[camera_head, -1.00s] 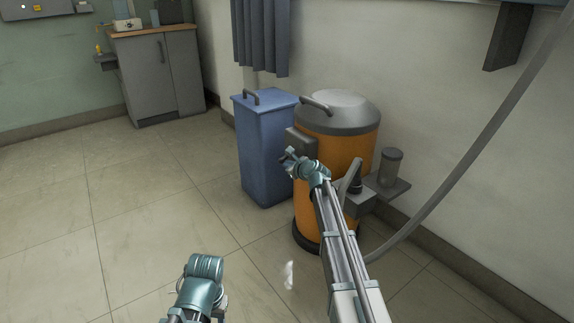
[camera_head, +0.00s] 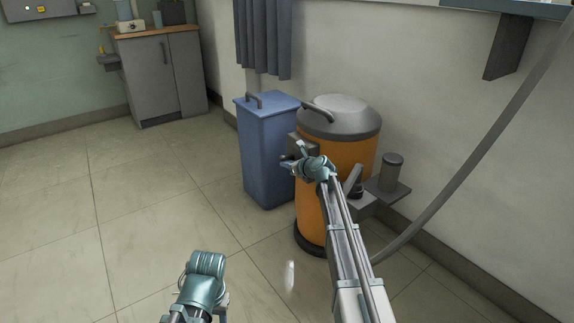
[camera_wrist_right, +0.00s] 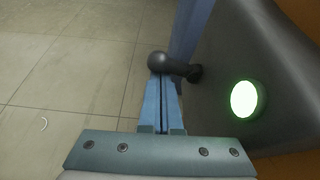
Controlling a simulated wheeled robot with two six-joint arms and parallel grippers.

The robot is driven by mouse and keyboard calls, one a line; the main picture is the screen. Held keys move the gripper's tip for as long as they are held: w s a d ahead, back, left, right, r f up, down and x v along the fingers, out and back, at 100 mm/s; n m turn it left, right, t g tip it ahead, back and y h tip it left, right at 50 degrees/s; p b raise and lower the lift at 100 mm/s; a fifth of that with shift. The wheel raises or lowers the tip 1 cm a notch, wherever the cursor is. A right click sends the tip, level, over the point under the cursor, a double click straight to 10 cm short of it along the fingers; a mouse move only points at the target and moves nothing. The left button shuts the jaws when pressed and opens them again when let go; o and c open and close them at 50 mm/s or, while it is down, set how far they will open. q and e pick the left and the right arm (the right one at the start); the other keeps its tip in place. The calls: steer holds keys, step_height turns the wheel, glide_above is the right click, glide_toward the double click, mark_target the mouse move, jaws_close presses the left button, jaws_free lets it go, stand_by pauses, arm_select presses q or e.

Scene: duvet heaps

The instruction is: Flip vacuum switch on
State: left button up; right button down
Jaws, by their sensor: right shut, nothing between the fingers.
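The vacuum (camera_head: 343,195) is an orange drum with a grey lid beside the wall. A grey box sits on its left side. In the right wrist view, the box's face (camera_wrist_right: 225,45) carries a dark lever switch with a ball knob (camera_wrist_right: 160,62) and a round lamp (camera_wrist_right: 245,98) glowing green. My right gripper (camera_head: 299,152) is at this box. In the right wrist view, my right gripper's fingers (camera_wrist_right: 162,85) are shut and empty, with their tips right at the lever; I cannot tell whether they touch it. My left arm shows at the bottom, without visible fingers.
A blue bin (camera_head: 266,150) stands close to the vacuum's left. A grey hose (camera_head: 480,150) runs from it up to the right, and a small shelf with a jar (camera_head: 390,172) is at its right. The floor to the left is clear.

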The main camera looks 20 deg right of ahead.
arm_select(q)
steer(key=shift+r+p, duration=0.45)
steer(key=shift+r, duration=0.05)
arm_select(e)
steer(key=shift+r, duration=0.5)
arm_select(q)
steer(key=d+r+p, duration=0.1)
steer(key=s+d+r+p, duration=0.1)
steer(key=r+p, duration=0.1)
steer(key=shift+r, duration=0.2)
arm_select(e)
steer(key=d+v, duration=0.2)
steer(key=v, duration=0.7)
steer(key=shift+s+f, duration=0.15)
steer(key=shift+f, duration=0.05)
arm_select(q)
steer(key=shift+w, duration=0.1)
arm_select(e)
steer(key=shift+d, duration=0.1)
